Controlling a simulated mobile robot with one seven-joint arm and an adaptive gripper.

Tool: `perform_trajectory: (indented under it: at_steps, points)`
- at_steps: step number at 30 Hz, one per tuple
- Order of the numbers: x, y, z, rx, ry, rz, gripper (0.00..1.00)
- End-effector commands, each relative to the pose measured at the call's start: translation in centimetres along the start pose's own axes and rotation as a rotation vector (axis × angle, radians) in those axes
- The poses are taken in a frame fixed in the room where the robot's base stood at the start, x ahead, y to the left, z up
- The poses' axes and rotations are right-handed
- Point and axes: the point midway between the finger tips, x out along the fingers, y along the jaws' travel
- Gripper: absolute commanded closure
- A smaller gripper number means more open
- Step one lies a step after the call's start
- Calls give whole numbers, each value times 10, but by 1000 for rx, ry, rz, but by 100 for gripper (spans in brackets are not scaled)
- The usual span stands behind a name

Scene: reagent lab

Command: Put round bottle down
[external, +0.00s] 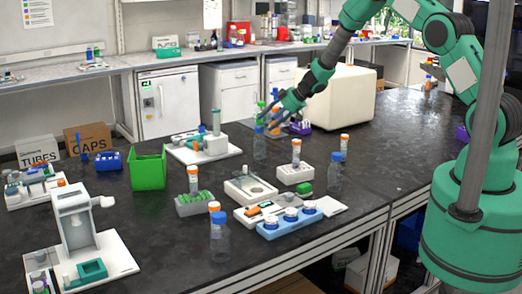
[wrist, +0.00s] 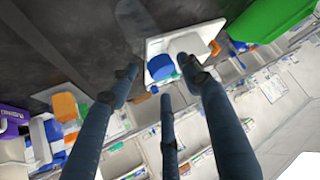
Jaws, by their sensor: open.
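A clear round bottle (external: 260,148) stands upright on the dark bench in the external view, just below and left of my gripper (external: 268,118). Its top is crowded by the fingers, so I cannot tell whether they touch it. In the wrist view my gripper (wrist: 163,82) has its three dark fingers spread, with a blue cap (wrist: 160,67) seen between the tips. I cannot tell for sure whether this cap is the bottle's. The gripper is open. An orange-capped vial (external: 275,122) stands close to the right of the fingers.
A white stand on a tray (external: 188,153) is left of the gripper, and a green bin (external: 148,169) is further left. A clear bottle (external: 335,178) and a white vial block (external: 295,174) stand to the front right. A large white box (external: 338,97) is behind.

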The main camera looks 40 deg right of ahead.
Motion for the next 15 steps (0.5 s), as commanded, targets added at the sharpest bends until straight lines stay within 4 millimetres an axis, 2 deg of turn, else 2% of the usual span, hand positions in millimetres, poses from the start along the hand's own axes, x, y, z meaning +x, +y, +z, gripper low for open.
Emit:
perform_trajectory:
  at_steps: [15]
  points:
    - [-78,0,-1,0,0,1,52]
